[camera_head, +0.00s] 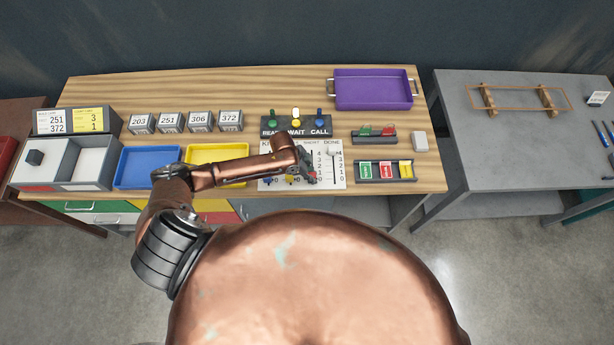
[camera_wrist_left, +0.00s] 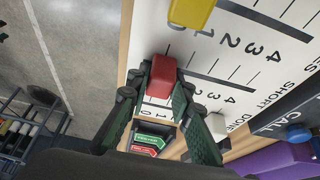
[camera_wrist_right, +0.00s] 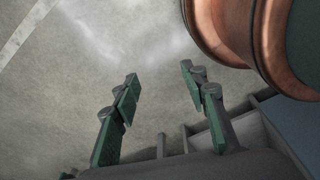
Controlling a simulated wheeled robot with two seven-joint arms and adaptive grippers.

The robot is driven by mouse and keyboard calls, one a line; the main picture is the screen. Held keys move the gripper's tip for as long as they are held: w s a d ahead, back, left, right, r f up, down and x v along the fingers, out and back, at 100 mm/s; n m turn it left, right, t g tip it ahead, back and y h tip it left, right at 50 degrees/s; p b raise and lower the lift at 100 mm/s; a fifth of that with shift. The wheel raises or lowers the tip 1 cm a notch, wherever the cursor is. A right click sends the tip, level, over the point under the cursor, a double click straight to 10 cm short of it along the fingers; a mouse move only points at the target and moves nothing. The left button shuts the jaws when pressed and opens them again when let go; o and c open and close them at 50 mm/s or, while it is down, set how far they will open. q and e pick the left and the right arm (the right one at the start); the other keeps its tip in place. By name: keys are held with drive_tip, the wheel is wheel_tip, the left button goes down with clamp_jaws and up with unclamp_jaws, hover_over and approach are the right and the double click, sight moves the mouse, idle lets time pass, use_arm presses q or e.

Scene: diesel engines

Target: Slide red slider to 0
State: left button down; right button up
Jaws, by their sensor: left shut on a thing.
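The red slider (camera_wrist_left: 161,76) stands on the white slider board (camera_wrist_left: 150,35), near the low-number end of its track in the left wrist view. My left gripper (camera_wrist_left: 160,92) is shut on the red slider, with a finger on each side of it. In the head view my left gripper (camera_head: 308,174) is over the lower part of the board and mostly hides the red slider. The exact mark under the slider is hidden. My right gripper (camera_wrist_right: 160,88) is open and empty above the floor, outside the head view.
A yellow slider (camera_wrist_left: 190,12) is beside the red one. A panel with green, yellow and blue levers (camera_head: 296,125) stands behind the board. A tray with coloured blocks (camera_head: 385,181) is at its right. A purple tray (camera_head: 372,88) lies farther back.

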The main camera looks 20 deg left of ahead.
use_arm(q)
drive_tip(key=shift+s+d+f, duration=0.2)
drive_tip(key=shift+s, duration=0.15)
drive_tip(key=c, duration=1.8)
unclamp_jaws()
drive_tip(key=shift+o, duration=0.4)
drive_tip(key=shift+r, duration=0.1)
use_arm(e)
drive_tip(key=shift+w+a, duration=0.3)
drive_tip(key=shift+w, duration=0.15)
use_arm(q)
drive_tip(key=shift+w+a+r, duration=0.1)
drive_tip(key=shift+w+a, duration=0.05)
drive_tip(key=v, duration=1.1)
drive_tip(key=shift+r, duration=0.4)
use_arm(e)
drive_tip(key=shift+s+d, duration=0.1)
drive_tip(key=shift+d, duration=0.05)
